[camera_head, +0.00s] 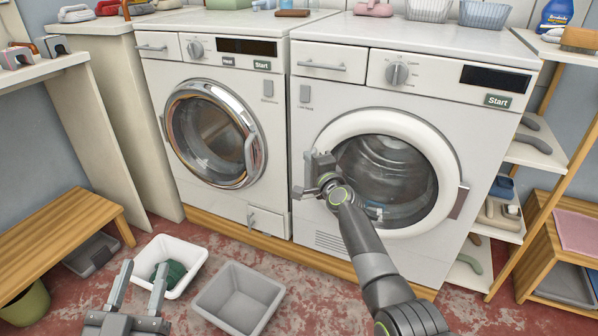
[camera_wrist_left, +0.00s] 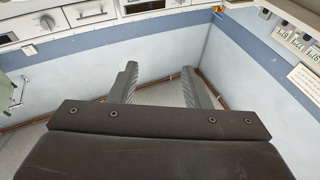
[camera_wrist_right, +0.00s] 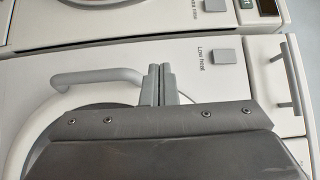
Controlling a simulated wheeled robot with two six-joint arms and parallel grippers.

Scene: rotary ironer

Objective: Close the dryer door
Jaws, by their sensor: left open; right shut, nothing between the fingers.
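The dryer (camera_head: 335,83) is the right-hand white machine. Its round door (camera_head: 432,150) has a white ring and dark glass, with a hinge at the right edge. The door lies against or very near the front; I cannot tell if it is latched. Its grey handle (camera_wrist_right: 95,78) shows in the right wrist view. My right gripper (camera_head: 315,165) is shut and empty at the door's left edge; its fingertips (camera_wrist_right: 160,70) are just beside the handle's end. My left gripper (camera_head: 142,275) is open and empty, low at left, away from the dryer.
A washer (camera_head: 210,65) with a chrome-ringed door stands left of the dryer. A white basket (camera_head: 190,250) with green cloth and a grey bin (camera_head: 238,300) are on the floor in front. A wooden bench (camera_head: 60,235) is at left, shelves (camera_head: 540,155) at right.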

